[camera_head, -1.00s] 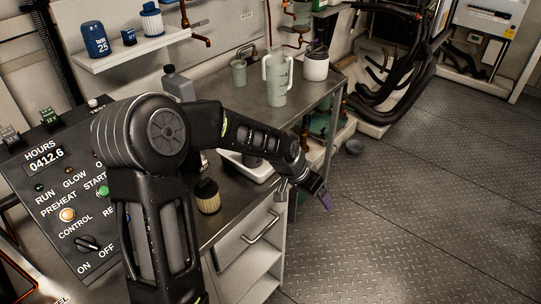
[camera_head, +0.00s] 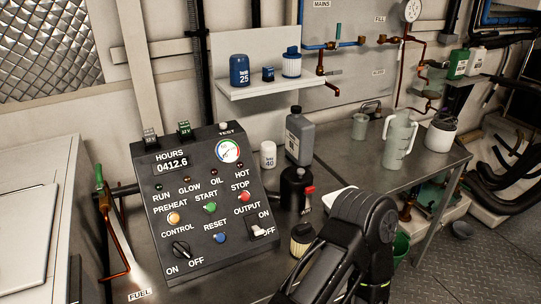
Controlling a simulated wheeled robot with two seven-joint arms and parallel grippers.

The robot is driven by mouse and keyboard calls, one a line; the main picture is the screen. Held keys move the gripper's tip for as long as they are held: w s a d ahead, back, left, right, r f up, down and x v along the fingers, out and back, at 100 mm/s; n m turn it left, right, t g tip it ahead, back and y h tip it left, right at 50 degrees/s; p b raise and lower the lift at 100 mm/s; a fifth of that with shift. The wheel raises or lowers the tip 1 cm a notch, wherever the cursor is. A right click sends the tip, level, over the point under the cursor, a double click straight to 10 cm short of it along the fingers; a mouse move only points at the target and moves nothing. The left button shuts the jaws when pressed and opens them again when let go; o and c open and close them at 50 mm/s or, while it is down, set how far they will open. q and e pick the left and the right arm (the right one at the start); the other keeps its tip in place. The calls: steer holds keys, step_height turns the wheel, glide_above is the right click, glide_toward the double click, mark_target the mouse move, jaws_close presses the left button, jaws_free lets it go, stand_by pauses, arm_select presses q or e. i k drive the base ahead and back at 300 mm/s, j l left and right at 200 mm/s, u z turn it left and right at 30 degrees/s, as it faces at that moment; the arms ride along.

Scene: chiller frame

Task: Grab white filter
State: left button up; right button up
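A small white canister filter (camera_head: 268,155) with dark print reading 40 stands upright on the metal bench, between the control panel and a grey bottle. Other filters also show. One with a blue cap and white pleated body (camera_head: 291,65) stands on the wall shelf. One with a dark cap and pale pleated body (camera_head: 302,238) stands on the bench near my black arm. That arm fills the lower right middle; its gripper is hidden or out of frame. My other gripper is not in view.
The control panel (camera_head: 205,200) stands left of the white canister. A grey bottle (camera_head: 299,136) and a black container with a red part (camera_head: 296,188) stand close to it. The shelf (camera_head: 265,88) also holds a blue canister (camera_head: 239,70).

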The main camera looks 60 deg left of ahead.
mark_target(268, 149)
steer(key=i+l, duration=0.45)
steer(key=u, duration=2.35)
